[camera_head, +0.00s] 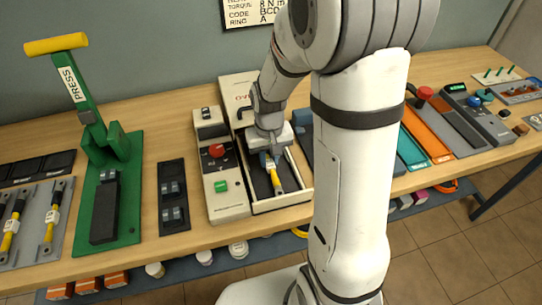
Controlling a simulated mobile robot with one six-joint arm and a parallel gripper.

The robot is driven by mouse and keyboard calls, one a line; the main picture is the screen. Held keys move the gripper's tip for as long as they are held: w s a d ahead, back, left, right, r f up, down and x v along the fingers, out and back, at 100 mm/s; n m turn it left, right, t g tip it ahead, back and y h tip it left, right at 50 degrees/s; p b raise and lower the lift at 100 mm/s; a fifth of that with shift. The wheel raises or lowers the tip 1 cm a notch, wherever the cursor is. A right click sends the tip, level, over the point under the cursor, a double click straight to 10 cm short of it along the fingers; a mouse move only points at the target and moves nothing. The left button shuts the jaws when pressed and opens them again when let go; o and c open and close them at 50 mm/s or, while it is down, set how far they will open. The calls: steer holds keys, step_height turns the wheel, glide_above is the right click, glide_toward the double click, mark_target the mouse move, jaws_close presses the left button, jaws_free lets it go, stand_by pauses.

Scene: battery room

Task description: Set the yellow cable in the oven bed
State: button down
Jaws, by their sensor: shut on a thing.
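The yellow cable (276,180) is a short piece with a yellow sleeve, a dark band and a grey end. My gripper (268,156) is shut on its far end and points down over the oven bed (258,186). The bed is a dark recess inside a cream-walled frame of the oven (238,95). The cable lies lengthwise within the bed's outline. I cannot tell whether it touches the bed floor. My gripper and wrist hide the cable's far end and part of the bed.
The oven's control panel (225,172), with a red knob and green button, stands left of the bed. Further left are a black holder (172,205), a green press (107,215) and a grey rack (32,235) with similar cables.

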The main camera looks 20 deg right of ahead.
steer(key=shift+f, duration=0.35)
steer(key=c, duration=1.2)
jaws_free()
steer(key=shift+o, duration=0.2)
step_height(320, 180, up, 7)
steer(key=shift+r, duration=0.15)
steer(key=shift+s+r, duration=0.2)
steer(key=shift+r, duration=0.35)
steer(key=s+r+t, duration=0.1)
steer(key=s+r, duration=0.2)
steer(key=s, duration=0.3)
steer(key=s+r+t, duration=0.1)
steer(key=s+r, duration=0.2)
steer(key=s, duration=0.4)
steer(key=shift+s+d+r+t, duration=0.25)
steer(key=shift+d+r+t, duration=0.1)
steer(key=shift+t, duration=0.05)
